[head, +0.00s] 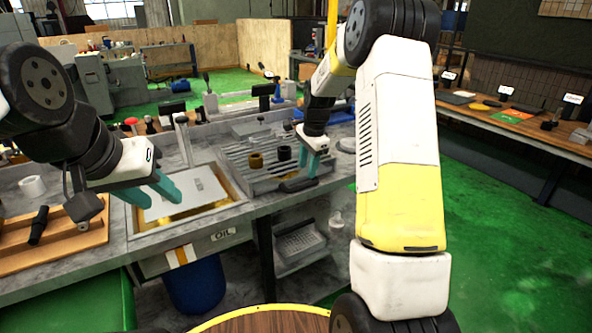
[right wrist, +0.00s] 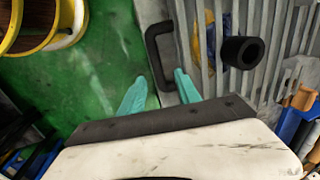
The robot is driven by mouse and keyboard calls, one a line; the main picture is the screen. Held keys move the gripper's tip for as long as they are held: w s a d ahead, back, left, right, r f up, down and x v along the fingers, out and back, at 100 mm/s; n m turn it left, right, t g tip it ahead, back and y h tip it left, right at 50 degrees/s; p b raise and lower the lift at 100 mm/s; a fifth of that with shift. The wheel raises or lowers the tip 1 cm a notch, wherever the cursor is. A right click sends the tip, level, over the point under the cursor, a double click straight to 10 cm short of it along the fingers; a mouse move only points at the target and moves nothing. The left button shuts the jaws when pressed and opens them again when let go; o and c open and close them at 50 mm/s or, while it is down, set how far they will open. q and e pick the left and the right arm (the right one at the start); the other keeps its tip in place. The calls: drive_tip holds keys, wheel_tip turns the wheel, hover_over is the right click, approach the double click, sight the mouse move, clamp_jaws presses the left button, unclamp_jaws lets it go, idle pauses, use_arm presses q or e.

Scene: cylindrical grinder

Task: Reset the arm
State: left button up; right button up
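My left gripper (head: 160,194) has teal fingers and hangs over the sunken oil basin (head: 240,192) at the left of the bench. Its two fingers are a little apart, with nothing seen between them. My right gripper (head: 313,165) points down at the front edge of the slatted rack (head: 235,160), near a black handle (head: 298,185). In the right wrist view its teal fingers (right wrist: 160,92) stand wide apart and empty. The black handle (right wrist: 155,55) lies just past them there. Neither gripper holds anything that I can see.
A brown ring (head: 256,160) and a black ring (head: 284,153) stand on the rack. A wooden tray (head: 60,245) with a black tool is at the left. A blue barrel (head: 196,287) stands under the bench. Green floor (head: 510,240) is free at the right.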

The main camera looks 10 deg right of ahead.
drive_tip(key=shift+s+r, duration=0.15)
drive_tip(key=shift+r, duration=0.6)
drive_tip(key=shift+r, duration=0.1)
drive_tip(key=s+a+r+n+t, duration=0.25)
drive_tip(key=s+r+n, duration=0.35)
drive_tip(key=s+r, duration=0.85)
drive_tip(key=s+a+r+n+t+y, duration=0.1)
drive_tip(key=s+n, duration=0.7)
drive_tip(key=s, duration=1.1)
drive_tip(key=shift+s+a+n+t, duration=0.15)
drive_tip(key=shift+a+n+t, duration=0.2)
drive_tip(key=shift+a, duration=0.4)
drive_tip(key=shift+a, duration=0.1)
